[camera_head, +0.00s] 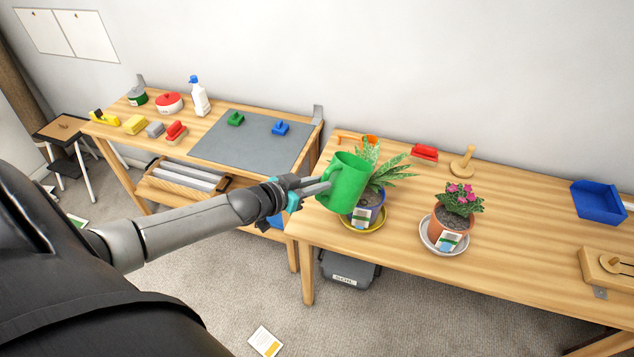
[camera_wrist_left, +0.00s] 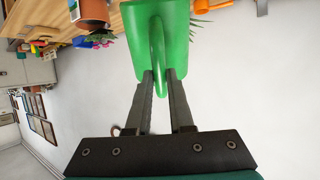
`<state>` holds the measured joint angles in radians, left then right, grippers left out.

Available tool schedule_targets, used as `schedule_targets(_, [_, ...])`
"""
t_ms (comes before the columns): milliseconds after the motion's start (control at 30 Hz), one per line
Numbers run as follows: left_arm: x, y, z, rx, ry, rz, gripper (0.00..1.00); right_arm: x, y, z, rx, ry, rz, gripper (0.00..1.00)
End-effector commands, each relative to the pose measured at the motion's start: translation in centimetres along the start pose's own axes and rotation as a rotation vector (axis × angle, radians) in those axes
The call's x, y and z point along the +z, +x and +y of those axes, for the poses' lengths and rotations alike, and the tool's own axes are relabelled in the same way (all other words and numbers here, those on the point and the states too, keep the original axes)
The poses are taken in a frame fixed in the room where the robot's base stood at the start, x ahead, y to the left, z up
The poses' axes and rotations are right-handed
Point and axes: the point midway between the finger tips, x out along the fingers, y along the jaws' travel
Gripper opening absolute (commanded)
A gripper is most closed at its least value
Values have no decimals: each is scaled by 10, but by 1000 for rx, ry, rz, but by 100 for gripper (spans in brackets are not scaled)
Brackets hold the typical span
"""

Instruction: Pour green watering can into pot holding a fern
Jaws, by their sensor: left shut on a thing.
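The green watering can (camera_head: 345,182) is held by my left gripper (camera_head: 318,189) and stands in front of and partly over the fern's pot in the head view. It also fills the top of the left wrist view (camera_wrist_left: 170,40), with its handle between the fingers of the left gripper (camera_wrist_left: 160,82). The can looks tilted; I cannot tell whether water flows. The fern (camera_head: 385,174) grows in a blue pot (camera_head: 378,209) on a yellow saucer (camera_head: 375,225). The can hides part of the pot and fern. My right gripper is not in view.
A pink-flowered plant (camera_head: 461,200) in a terracotta pot stands on a white saucer (camera_head: 430,240) to the right. A red block (camera_head: 424,152), a wooden peg stand (camera_head: 464,163) and a blue tray (camera_head: 599,202) are farther along the table. A grey bin (camera_head: 348,270) is beneath.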

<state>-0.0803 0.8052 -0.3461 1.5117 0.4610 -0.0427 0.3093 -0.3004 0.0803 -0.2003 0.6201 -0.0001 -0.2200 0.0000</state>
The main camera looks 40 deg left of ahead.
Motion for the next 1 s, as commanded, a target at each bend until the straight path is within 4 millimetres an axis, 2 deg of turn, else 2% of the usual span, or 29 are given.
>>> schedule_targets(467, [-20,2,0,2,2,-93,0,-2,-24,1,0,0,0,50])
schedule_targets(1000, [-19,3,0,1,2,-109,0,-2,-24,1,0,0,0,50])
